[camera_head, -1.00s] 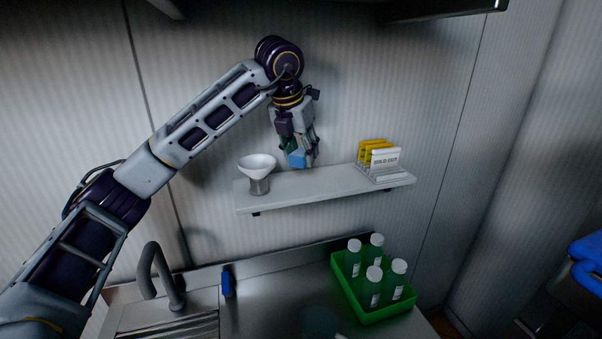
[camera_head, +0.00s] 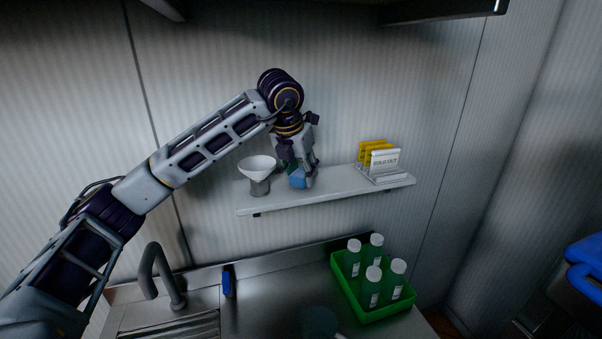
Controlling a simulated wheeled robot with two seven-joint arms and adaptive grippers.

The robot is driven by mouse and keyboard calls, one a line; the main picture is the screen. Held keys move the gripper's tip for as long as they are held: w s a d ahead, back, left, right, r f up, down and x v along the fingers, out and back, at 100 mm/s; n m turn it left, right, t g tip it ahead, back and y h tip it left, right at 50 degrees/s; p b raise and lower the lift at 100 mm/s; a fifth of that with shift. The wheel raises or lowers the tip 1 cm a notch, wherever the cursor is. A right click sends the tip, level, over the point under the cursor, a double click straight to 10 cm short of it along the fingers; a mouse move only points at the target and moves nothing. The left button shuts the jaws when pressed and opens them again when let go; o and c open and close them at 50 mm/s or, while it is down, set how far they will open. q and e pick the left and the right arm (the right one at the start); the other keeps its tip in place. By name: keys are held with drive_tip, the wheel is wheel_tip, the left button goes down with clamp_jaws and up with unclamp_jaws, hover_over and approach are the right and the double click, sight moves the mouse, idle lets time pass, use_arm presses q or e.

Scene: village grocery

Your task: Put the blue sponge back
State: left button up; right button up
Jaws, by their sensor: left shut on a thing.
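The blue sponge (camera_head: 298,180) is between the fingers of my left gripper (camera_head: 299,173), which is shut on it. The sponge is at the wall shelf (camera_head: 340,187), just right of the white funnel-shaped bowl. It is low over the shelf top; I cannot tell for certain whether it touches. The fingers hide part of the sponge. My right gripper is not in view.
A white bowl on a metal cup (camera_head: 258,172) stands close left of the gripper. A card rack with a "SOLD OUT" sign (camera_head: 385,163) stands at the shelf's right end. Below are a tap (camera_head: 155,275) and a green crate (camera_head: 378,312) of bottles.

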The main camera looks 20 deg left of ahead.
use_arm(q)
drive_tip(key=shift+f, duration=0.4)
drive_tip(key=shift+f, duration=0.2)
drive_tip(key=o, duration=0.6)
drive_tip(key=shift+c, duration=0.2)
drive_tip(key=shift+r, duration=0.2)
drive_tip(key=b+v, duration=0.1)
drive_tip(key=v, duration=1.1)
drive_tip(key=shift+b, duration=0.35)
drive_tip(key=shift+w, duration=0.1)
